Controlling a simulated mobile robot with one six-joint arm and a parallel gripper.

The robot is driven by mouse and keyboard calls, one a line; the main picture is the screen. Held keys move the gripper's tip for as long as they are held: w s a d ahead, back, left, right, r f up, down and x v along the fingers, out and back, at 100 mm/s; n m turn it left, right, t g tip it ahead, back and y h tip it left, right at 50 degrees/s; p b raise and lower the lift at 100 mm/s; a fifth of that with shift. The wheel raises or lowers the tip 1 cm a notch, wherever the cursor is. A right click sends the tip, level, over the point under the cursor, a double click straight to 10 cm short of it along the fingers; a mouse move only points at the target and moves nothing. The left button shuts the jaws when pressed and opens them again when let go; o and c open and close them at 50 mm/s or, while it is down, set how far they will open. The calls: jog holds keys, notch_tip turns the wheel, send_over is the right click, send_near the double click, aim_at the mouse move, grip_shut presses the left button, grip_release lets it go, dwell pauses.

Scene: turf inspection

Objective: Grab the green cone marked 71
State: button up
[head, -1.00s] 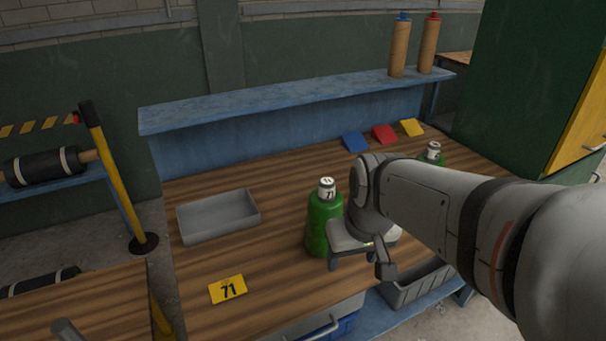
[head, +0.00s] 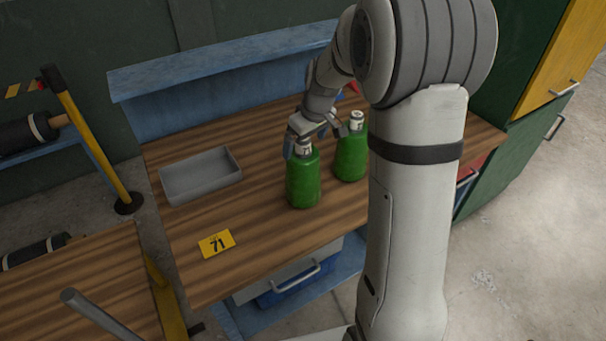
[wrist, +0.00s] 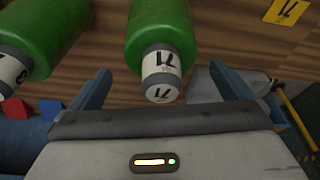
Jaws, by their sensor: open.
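The green cone marked 71 (head: 303,182) stands upright on the wooden table, with a white band reading 71 around its narrow neck. In the wrist view the same cone (wrist: 160,32) shows its neck between my two fingers, with room on both sides. My gripper (head: 315,137) is open at the cone's top, and its fingers partly cover the neck in the head view. I cannot tell whether a finger touches it. A second green cone (head: 352,158) stands close behind it to the right; its label in the wrist view (wrist: 30,40) is partly cut off.
A yellow card marked 71 (head: 217,243) lies on the table (head: 255,225) in front. A grey tray (head: 200,178) sits to the left. A blue shelf (head: 215,75) runs along the back. My arm hides the table's right part.

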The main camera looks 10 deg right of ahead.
aim_at(303, 170)
jog(key=x, duration=0.4)
jog(key=shift+a+f+p, duration=0.1)
jog(key=shift+p, duration=0.3)
jog(key=shift+c, duration=0.2)
jog(key=shift+w, duration=0.1)
jog(key=c, duration=1.9)
